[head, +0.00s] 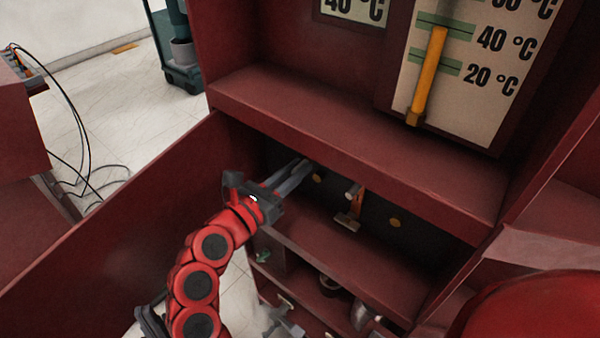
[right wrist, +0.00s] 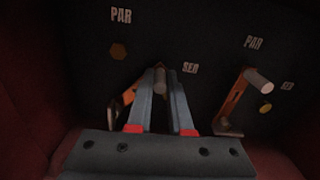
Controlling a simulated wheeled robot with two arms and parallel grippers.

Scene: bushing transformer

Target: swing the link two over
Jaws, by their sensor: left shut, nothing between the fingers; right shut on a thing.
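Two orange links with grey pegs show on a dark panel in the right wrist view. My right gripper (right wrist: 160,85), at the left link (right wrist: 128,97), is shut on it; the fingers hide much of this link. The right link (right wrist: 236,98) stands free with its peg and foot visible. In the head view my right gripper (head: 302,168) reaches into the open compartment from the left, and the right link (head: 357,203) shows to its right. A dark part of my left gripper (head: 152,322) shows at the bottom left, shut and empty, away from the links.
PAR and SER labels and gold bolts (right wrist: 118,50) mark the panel. The red cabinet's ledge (head: 350,150) overhangs the compartment, with a shelf (head: 345,262) below. Its open door (head: 120,220) stands at the left. A thermometer panel (head: 470,110) is above.

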